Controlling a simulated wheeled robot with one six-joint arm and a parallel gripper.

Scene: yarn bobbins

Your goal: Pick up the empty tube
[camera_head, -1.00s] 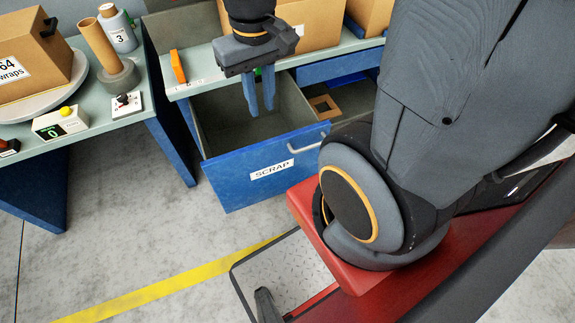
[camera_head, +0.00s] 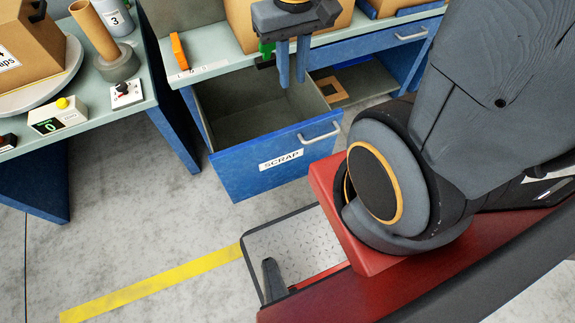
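A plain brown cardboard tube (camera_head: 94,32) stands tilted in the picture on the left table, at the top left. Its lower end meets a round grey base (camera_head: 118,64); I cannot tell how it is held there. No yarn shows on it. My gripper (camera_head: 292,82) points down at the top centre, above the back right part of the open scrap drawer and well to the right of the tube. Its two grey-blue fingers are apart with a narrow gap, and nothing shows between them.
The blue drawer (camera_head: 240,172) marked SCRAP is pulled out, apparently empty. A cardboard box (camera_head: 30,38) stands on a round plate left of the tube. A grey bobbin (camera_head: 113,14), a scale display (camera_head: 57,117) and a small switch box (camera_head: 126,94) are close by.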

